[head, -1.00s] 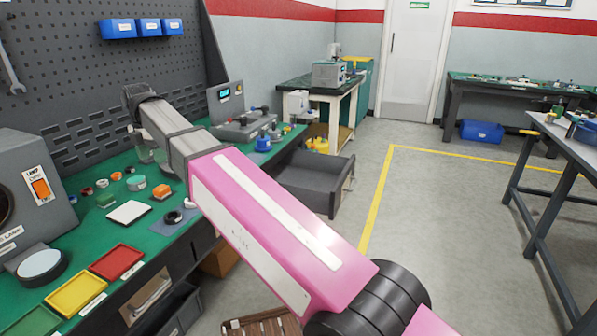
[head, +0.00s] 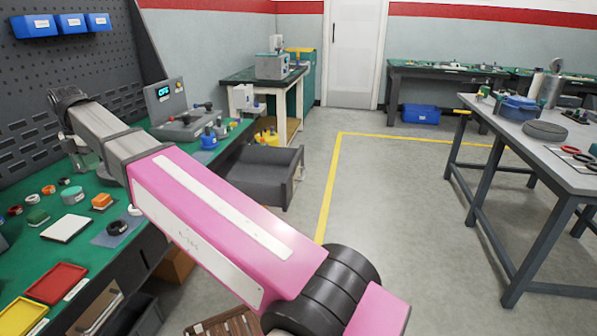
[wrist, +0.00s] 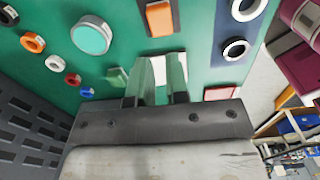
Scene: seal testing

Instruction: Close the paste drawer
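A dark grey drawer (head: 262,182) stands pulled out from under the far end of the green workbench, over the floor, in the head view. No label on it is readable, so I cannot confirm that it is the paste drawer. My gripper (head: 84,157) is at the left in the head view, over the bench and well apart from this drawer. In the wrist view my gripper (wrist: 161,82) points at the green bench top, with a narrow gap between its two fingers and nothing held. The drawer is not seen in the wrist view.
Small rings, pots and trays lie on the green bench (head: 90,255). A dark open bin or drawer (head: 140,318) shows low at the front left. A grey table (head: 540,160) stands at the right. The floor (head: 400,230) between is clear, with a yellow line.

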